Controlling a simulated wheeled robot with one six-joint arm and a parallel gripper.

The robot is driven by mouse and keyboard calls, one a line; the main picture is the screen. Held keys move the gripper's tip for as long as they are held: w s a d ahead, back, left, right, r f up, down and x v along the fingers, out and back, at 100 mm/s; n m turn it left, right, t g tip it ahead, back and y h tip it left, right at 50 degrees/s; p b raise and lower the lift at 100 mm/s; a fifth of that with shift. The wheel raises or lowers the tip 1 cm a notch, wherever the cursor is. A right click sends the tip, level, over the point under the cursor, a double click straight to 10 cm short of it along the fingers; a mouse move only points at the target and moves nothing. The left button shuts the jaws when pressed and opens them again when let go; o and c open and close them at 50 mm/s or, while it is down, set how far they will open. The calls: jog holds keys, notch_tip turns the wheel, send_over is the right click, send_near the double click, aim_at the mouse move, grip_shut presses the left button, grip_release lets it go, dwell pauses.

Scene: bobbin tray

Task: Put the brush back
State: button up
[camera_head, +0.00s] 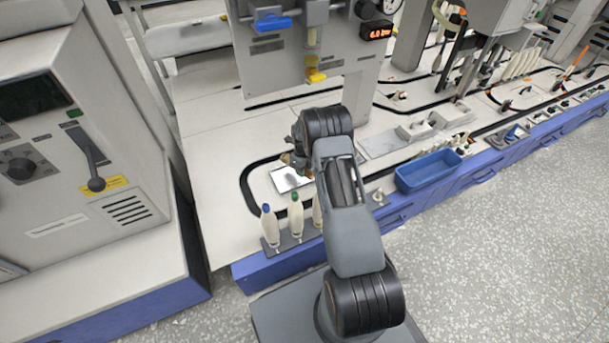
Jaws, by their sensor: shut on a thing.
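My gripper (287,160) is over the white table, just above and behind a small shiny tray (290,179). It is mostly hidden by my own wrist. It is shut on a small tan-brown thing that looks like the brush, but it is too small and too covered to make out clearly. I cannot tell whether the held thing touches the tray. No other brush can be made out with certainty.
Bobbins with coloured tops (296,214) stand in a dark rack at the table's front edge. A blue bin (429,170) is to the right. A machine with a yellow-tipped nozzle (315,75) rises behind. A grey cabinet (75,150) stands left. The table's left part is clear.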

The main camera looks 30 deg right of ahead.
jog(key=shift+f+b, duration=0.3)
jog(key=shift+f, duration=1.1)
jog(key=o, duration=0.9)
jog(key=shift+f, duration=0.1)
jog(key=r+p, duration=0.4)
jog(key=r, duration=0.8)
jog(key=shift+w+r, duration=0.1)
jog(key=shift+w, duration=0.1)
